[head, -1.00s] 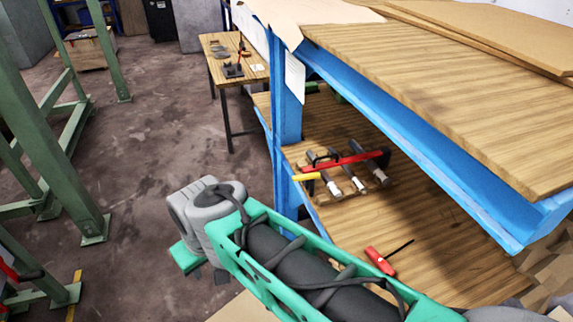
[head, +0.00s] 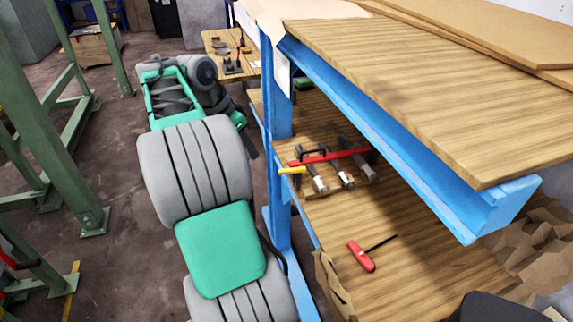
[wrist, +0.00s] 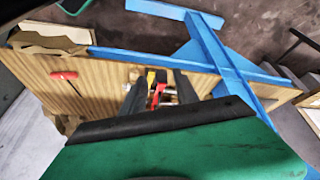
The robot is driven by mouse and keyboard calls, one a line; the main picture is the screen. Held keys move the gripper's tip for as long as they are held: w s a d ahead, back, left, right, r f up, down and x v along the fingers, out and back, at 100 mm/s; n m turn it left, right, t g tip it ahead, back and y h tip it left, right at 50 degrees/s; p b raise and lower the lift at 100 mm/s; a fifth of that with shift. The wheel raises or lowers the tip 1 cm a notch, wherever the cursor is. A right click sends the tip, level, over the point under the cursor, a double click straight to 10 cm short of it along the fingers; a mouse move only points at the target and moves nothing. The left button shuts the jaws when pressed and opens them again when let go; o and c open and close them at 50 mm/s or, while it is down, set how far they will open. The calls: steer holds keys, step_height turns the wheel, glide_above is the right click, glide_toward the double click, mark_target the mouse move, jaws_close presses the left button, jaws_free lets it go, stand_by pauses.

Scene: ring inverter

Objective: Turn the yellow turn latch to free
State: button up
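The yellow turn latch (head: 292,170) is a small yellow bar at the left end of a red bar (head: 330,157) on the lower wooden shelf. The red bar lies across several grey-and-black cylinders with pale ends. In the wrist view the yellow piece (wrist: 151,79) and the red bar (wrist: 159,94) show between my two dark fingers, some distance beyond them. My gripper (wrist: 160,78) is open and empty, with its fingers apart. In the head view my gripper is left of the blue post, apart from the latch, and its fingers are hard to make out.
The upper wooden shelf (head: 430,90) overhangs the lower shelf (head: 400,250). A red-handled tool (head: 361,256) lies on the lower shelf. Crumpled brown paper (head: 332,285) is at its front edge. Green framework (head: 45,120) stands at left.

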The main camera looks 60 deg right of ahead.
mark_target(291, 169)
steer(key=s+d+m, duration=0.2)
steer(key=s+d+f+m+g+y, duration=0.1)
steer(key=s+d+m, duration=0.1)
steer(key=s+d+f+m, duration=0.1)
steer(key=s+d+m, duration=0.1)
steer(key=shift+s+d+f, duration=0.2)
steer(key=b+x, duration=0.5)
steer(key=x, duration=0.2)
steer(key=shift+s+b, duration=0.15)
steer(key=shift+b, duration=0.15)
jaws_close()
steer(key=shift+a, duration=0.1)
